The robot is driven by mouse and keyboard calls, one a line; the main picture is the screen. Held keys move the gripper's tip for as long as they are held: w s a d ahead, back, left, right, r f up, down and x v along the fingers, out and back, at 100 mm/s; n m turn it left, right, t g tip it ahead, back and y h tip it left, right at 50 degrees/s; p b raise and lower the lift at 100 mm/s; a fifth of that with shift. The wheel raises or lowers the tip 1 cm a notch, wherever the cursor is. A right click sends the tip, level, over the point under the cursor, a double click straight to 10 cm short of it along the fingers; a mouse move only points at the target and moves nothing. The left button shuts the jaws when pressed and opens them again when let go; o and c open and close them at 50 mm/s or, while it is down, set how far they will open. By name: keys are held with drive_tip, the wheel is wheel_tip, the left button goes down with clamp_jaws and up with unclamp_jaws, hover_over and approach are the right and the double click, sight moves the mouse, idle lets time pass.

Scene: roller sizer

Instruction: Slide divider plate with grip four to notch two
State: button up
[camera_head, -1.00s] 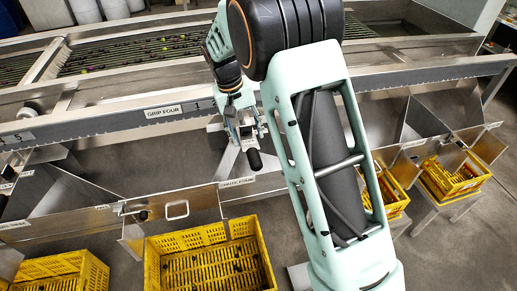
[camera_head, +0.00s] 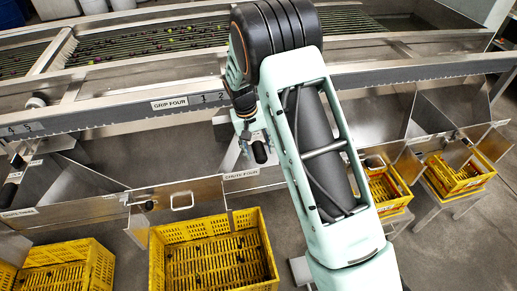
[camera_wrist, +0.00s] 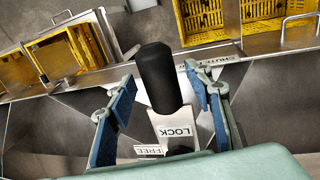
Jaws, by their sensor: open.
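A black grip (camera_wrist: 158,78) stands up between the open fingers of my gripper (camera_wrist: 160,77) in the wrist view. In the head view the black grip (camera_head: 260,152) shows just below my gripper (camera_head: 248,136). The GRIP FOUR label (camera_head: 170,104) is on the toothed rail (camera_head: 110,116), with notch numbers 1 and 2 to its right. My arm hides the rail further right and most of the divider plate.
Metal chutes hang below the rail; the chute four front (camera_head: 180,200) is below my gripper. Yellow crates (camera_head: 160,262) stand on the floor below, others (camera_head: 450,178) at the right. Rollers with small fruit (camera_head: 110,47) lie behind the rail.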

drive_tip(key=shift+c, duration=0.3)
clamp_jaws()
drive_tip(key=s+a+b, duration=0.1)
drive_tip(key=a, duration=0.5)
drive_tip(key=shift+o, duration=0.3)
unclamp_jaws()
drive_tip(key=shift+s, duration=0.1)
wheel_tip(320, 180, up, 12)
drive_tip(key=a, duration=0.2)
drive_tip(key=shift+s, duration=0.25)
drive_tip(key=shift+a+b, duration=0.1)
drive_tip(key=shift+b, duration=0.2)
